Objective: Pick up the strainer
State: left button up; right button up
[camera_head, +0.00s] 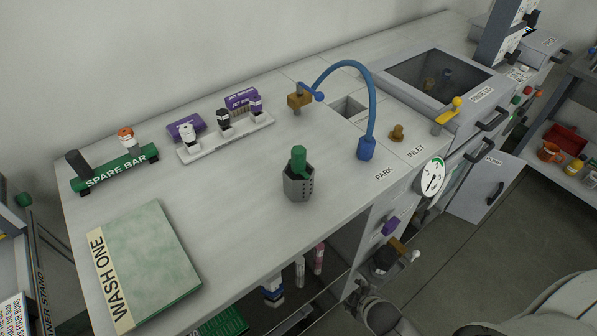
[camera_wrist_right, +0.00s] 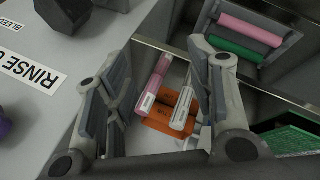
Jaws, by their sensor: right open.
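A dark grey cup with holes in its side (camera_head: 298,187) and a green upright handle or plug (camera_head: 298,157) stands upright on the bench top; it looks like the strainer. It is not clearly seen in the right wrist view. My right gripper (camera_wrist_right: 160,60) is open in the right wrist view, with nothing between its fingers. Below them lie pink and white tubes (camera_wrist_right: 183,110) and an orange item (camera_wrist_right: 160,128) in an open compartment. Part of my right arm shows at the bottom of the head view, apart from the cup. My left gripper is out of view.
A blue hose (camera_head: 370,100) arches right of the cup, near a sink opening (camera_head: 348,108). A white rack (camera_head: 225,138) holds bottles behind it. The bench around the cup is clear.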

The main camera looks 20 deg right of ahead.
aim_at(304, 158)
jog(key=w+r+n+t+h+p, duration=0.1)
jog(key=w+r+n+t, duration=0.1)
jog(key=r, duration=1.2)
jog(key=w+r+n+t+p, duration=0.1)
jog(key=w+r+n+t, duration=0.15)
jog(key=r, duration=1.15)
jog(key=shift+w+a+r+n+t+y+p, duration=0.35)
jog(key=shift+w+a+r+n+t+y, duration=1.45)
jog(key=shift+n, duration=2.65)
jog(key=shift+w+a+r+n+t+y+p, duration=0.4)
jog(key=shift+w+a+r+n+y, duration=0.9)
jog(key=shift+r+n, duration=2.2)
jog(key=shift+w+a+r+n+t+y+p, duration=0.3)
jog(key=shift+w+a+r+n+t+y, duration=1.25)
jog(key=shift+n, duration=3.85)
jog(key=shift+g+h, duration=0.35)
jog(key=shift+g, duration=0.05)
jog(key=x, duration=0.1)
jog(key=p+x, duration=0.1)
jog(key=x, duration=0.1)
jog(key=p+x, duration=0.1)
jog(key=x, duration=0.1)
jog(key=shift+f, duration=0.35)
jog(key=shift+w+a+f, duration=0.2)
jog(key=shift+w+a, duration=0.05)
jog(key=shift+w, duration=0.25)
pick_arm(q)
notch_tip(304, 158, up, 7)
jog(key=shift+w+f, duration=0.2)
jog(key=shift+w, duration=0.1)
